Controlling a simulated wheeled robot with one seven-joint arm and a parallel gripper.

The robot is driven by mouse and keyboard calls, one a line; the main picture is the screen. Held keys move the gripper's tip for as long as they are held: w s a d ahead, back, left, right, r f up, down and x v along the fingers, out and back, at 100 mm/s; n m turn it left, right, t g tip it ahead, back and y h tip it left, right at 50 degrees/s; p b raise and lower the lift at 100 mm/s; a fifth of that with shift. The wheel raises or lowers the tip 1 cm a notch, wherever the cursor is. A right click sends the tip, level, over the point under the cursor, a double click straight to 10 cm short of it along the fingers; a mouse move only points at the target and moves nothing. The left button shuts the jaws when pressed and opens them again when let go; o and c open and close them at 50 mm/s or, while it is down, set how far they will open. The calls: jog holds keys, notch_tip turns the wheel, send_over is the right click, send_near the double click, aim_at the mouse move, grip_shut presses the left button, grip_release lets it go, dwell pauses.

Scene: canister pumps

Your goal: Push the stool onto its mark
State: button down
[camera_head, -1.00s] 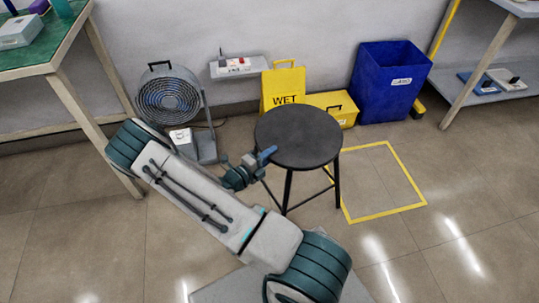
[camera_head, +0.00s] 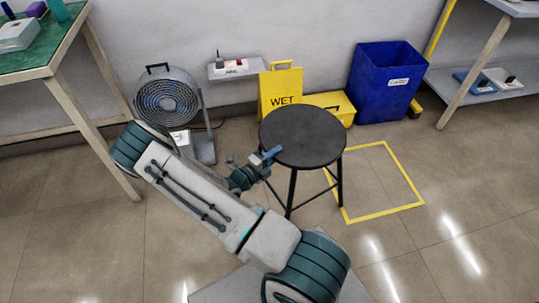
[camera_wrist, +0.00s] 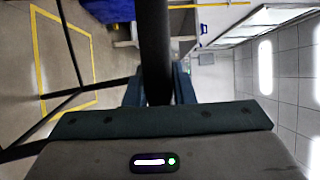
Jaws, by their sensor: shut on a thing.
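The stool (camera_head: 303,137) has a round black seat and thin black legs, and stands upright. The mark is a yellow taped square (camera_head: 421,190) on the floor just right of the stool. The seat's right side overlaps the mark's left side in the head view, and one right leg comes down close to the left line. My gripper (camera_head: 272,154) is at the seat's left edge. In the wrist view the seat rim (camera_wrist: 155,45) runs between my two fingers, which are shut on it. Stool legs and the yellow tape show at left there. Some leg ends are hidden by the seat.
Behind the stool are a yellow WET sign (camera_head: 280,92), a yellow box (camera_head: 337,104) and a blue bin (camera_head: 386,85). A fan (camera_head: 165,100) stands at left. A green-topped table (camera_head: 40,60) and a shelf rack (camera_head: 475,85) flank the area. The floor inside the mark is clear.

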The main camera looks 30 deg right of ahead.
aim_at(324, 144)
jog(key=shift+s+d, duration=0.2)
jog(key=shift+d, duration=0.45)
jog(key=shift+s+d, duration=0.2)
jog(key=shift+d, duration=0.45)
jog(key=shift+s+d+p, duration=0.2)
jog(key=shift+d+p, duration=0.1)
jog(key=shift+d, duration=0.5)
jog(key=shift+s+d+p, duration=0.2)
jog(key=shift+d+p, duration=0.1)
jog(key=shift+d, duration=0.5)
jog(key=shift+s+d+p, duration=0.2)
jog(key=shift+d+p, duration=0.1)
jog(key=shift+d, duration=0.65)
jog(key=shift+s+d+p, duration=0.2)
jog(key=shift+d, duration=0.55)
jog(key=shift+s+d+p, duration=0.2)
jog(key=shift+d+p, duration=0.05)
jog(key=shift+d, duration=0.55)
jog(key=shift+s+d+p, duration=0.2)
jog(key=shift+d, duration=0.55)
jog(key=shift+s+d+p, duration=0.2)
jog(key=shift+d, duration=0.6)
jog(key=shift+s+d+p, duration=0.2)
jog(key=shift+d+p, duration=0.05)
jog(key=shift+d, duration=0.55)
jog(key=shift+s+d+p, duration=0.2)
jog(key=shift+d, duration=0.7)
